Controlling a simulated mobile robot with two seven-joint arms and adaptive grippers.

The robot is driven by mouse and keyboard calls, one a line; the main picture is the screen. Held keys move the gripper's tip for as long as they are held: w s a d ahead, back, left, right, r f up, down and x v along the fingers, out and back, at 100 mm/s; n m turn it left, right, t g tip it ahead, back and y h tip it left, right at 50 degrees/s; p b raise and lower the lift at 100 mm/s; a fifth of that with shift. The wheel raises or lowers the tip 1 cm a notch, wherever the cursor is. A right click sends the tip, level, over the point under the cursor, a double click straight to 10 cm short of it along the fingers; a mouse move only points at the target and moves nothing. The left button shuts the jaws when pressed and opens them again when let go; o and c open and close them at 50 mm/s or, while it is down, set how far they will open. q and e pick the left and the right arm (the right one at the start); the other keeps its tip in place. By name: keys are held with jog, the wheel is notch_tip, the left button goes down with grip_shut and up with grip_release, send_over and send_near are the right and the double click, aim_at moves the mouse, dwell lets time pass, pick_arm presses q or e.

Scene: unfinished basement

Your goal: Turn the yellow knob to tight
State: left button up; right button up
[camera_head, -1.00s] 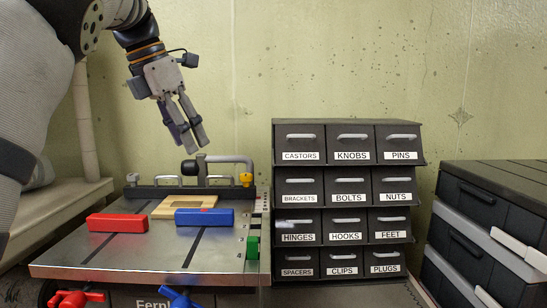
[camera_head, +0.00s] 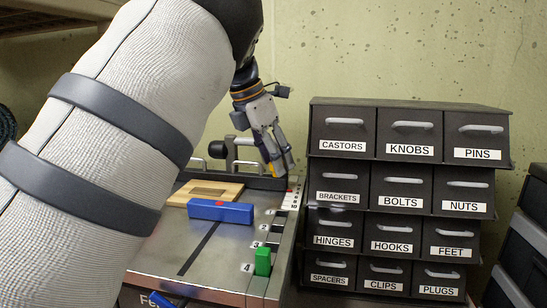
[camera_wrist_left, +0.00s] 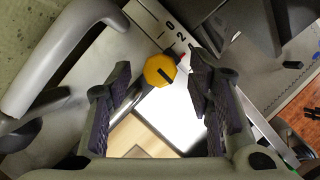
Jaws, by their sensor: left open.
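The yellow knob (camera_wrist_left: 160,71) shows in the left wrist view, with a dark line on its face. It sits beside a white scale with black digits and a small red mark. In the head view the knob is almost wholly hidden behind my left gripper (camera_head: 283,170), which reaches down to the bench's back right corner. In the wrist view the left gripper (camera_wrist_left: 160,66) is open. Its fingers are on either side of the knob, with a visible gap on each side. I cannot tell how far the fingertips are above the bench. My right gripper is not in view.
A curved grey handle (camera_wrist_left: 60,50) lies close to the left finger in the wrist view. A blue block (camera_head: 220,211), a wooden frame (camera_head: 180,193) and a green slider (camera_head: 263,261) are on the metal bench (camera_head: 190,265). A labelled drawer cabinet (camera_head: 340,152) stands right of the bench.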

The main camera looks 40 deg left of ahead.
pick_arm(q)
grip_shut()
